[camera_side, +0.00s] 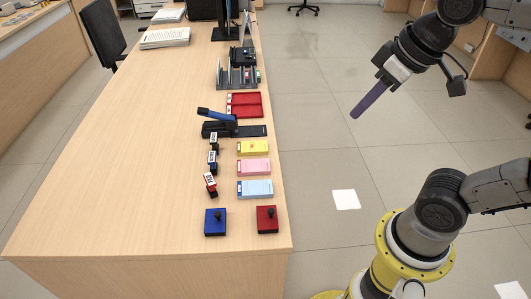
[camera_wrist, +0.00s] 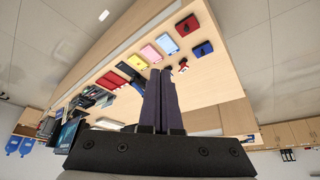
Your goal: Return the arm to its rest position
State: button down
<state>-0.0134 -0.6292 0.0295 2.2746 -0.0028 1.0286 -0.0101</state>
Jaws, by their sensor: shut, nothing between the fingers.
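My gripper (camera_side: 354,115) is held in the air above the floor, to the right of the counter, in the side view. Its long dark purple fingers lie together with nothing between them. In the wrist view the fingers (camera_wrist: 160,75) point up the picture, with the counter behind them. My gripper touches nothing. The wooden counter (camera_side: 110,175) runs along the left of the side view.
On the counter's right side are a red stamp block (camera_side: 267,219), a blue one (camera_side: 215,222), blue (camera_side: 255,189), pink (camera_side: 254,167) and yellow (camera_side: 253,148) pads, small stamps (camera_side: 210,184), a black stapler-like tool (camera_side: 217,128) and red trays (camera_side: 245,105).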

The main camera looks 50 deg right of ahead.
jog(key=shift+t, duration=0.3)
jog(key=s+f, duration=0.1)
jog(key=f, duration=0.1)
jog(key=s+f, duration=0.2)
jog(key=shift+s+d+f, duration=0.1)
jog(key=shift+s+f, duration=0.1)
jog(key=shift+f, duration=0.15)
